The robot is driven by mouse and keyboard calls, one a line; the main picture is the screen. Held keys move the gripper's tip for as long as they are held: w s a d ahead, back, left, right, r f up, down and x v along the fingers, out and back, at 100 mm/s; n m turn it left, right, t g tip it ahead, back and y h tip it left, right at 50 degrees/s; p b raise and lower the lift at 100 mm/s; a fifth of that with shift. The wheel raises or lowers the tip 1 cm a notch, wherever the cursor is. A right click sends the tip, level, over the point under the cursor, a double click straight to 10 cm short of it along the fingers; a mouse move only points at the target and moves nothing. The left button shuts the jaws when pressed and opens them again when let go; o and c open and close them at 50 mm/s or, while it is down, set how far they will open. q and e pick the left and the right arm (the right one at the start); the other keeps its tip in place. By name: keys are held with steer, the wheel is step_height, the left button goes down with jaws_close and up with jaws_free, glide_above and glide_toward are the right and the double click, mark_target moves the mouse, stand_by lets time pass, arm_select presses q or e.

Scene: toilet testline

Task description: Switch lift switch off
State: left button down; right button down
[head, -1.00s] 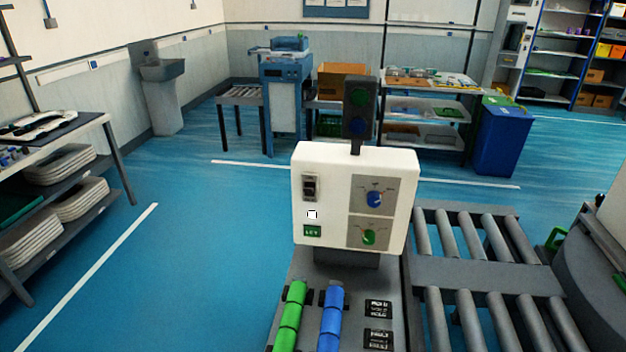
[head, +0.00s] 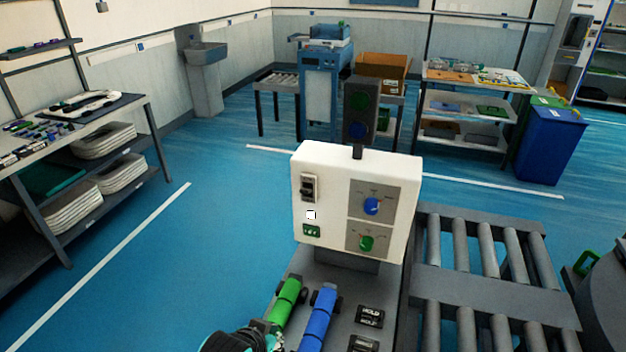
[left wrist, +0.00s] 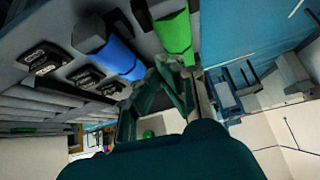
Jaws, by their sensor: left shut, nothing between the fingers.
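A white control box (head: 337,224) stands in the middle of the head view. At its upper left is a dark switch (head: 309,188) in a grey plate, probably the lift switch; its label is too small to read. A small white square (head: 311,215) and a green display (head: 311,231) sit below it. My left gripper (head: 272,338) shows at the bottom edge, low in front of the box and apart from the switch. In the left wrist view its fingers (left wrist: 172,84) are closed and empty, near the green and blue handles. My right gripper is not in view.
A blue knob (head: 371,206) and a green knob (head: 366,243) are on the box's right side. A green handle (head: 285,300) and a blue handle (head: 318,318) lie below it. A roller conveyor (head: 490,250) is at right; open floor (head: 190,240) is at left.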

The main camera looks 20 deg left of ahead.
arm_select(q)
steer(key=w+r+t, duration=0.5)
steer(key=w+r, duration=0.8)
steer(key=r, duration=0.3)
steer(key=n+t, duration=0.1)
steer(key=t, duration=0.3)
glide_toward(312, 170)
step_height(312, 170, up, 3)
steer(key=s, duration=0.3)
steer(key=shift+w+a+r, duration=0.15)
steer(key=shift+w, duration=0.05)
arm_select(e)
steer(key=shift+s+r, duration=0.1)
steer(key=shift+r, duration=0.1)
arm_select(q)
steer(key=shift+w, duration=0.1)
